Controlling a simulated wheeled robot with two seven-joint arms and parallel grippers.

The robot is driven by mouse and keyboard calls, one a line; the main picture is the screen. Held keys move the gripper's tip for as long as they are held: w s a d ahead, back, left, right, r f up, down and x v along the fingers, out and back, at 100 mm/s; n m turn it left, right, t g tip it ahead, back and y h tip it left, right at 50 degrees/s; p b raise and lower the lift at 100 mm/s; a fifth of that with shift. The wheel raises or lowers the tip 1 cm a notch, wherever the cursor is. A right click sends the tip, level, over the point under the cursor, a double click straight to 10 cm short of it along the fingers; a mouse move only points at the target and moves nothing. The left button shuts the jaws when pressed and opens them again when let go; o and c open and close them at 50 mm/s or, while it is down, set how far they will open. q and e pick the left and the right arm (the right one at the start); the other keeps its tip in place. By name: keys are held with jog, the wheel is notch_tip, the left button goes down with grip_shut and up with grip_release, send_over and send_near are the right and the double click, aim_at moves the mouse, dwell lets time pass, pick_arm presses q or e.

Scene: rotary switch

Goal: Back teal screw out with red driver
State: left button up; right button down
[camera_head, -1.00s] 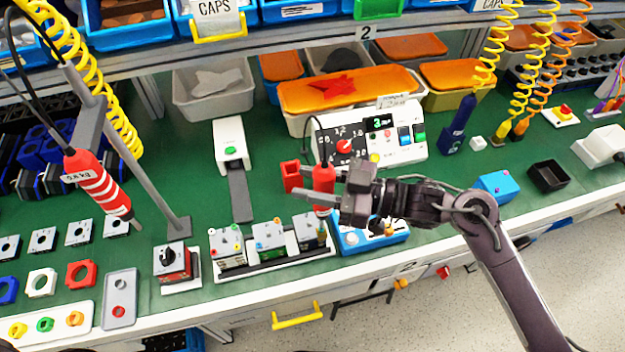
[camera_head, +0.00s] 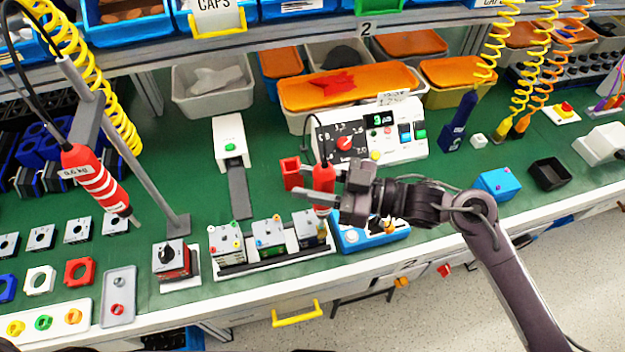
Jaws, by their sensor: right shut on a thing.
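My right gripper (camera_head: 325,190) is shut on the upright red driver (camera_head: 324,177), with its dark cable rising from the top. The driver stands beside a red holder (camera_head: 290,173), behind the row of terminal modules; one finger crosses in front of the driver and hides part of it. Its tip is hidden. The left module (camera_head: 226,240), middle module (camera_head: 270,234) and right module (camera_head: 309,228) sit on a white and black rack, with small coloured screws on top. The screws are too small to tell which one is teal. My left gripper is not in view.
Another red driver (camera_head: 95,180) with white bands hangs at the left beside a grey post (camera_head: 140,165). A blue device (camera_head: 365,237) stands close under the right gripper. A white control panel (camera_head: 372,130) is behind it. Green mat is free left of the red holder.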

aim_at(316, 166)
jog(key=shift+p, duration=0.5)
dwell(1.1)
jog(key=shift+r, duration=0.2)
notch_tip(316, 166, up, 5)
jog(key=p, duration=0.4)
jog(key=shift+f, duration=0.2)
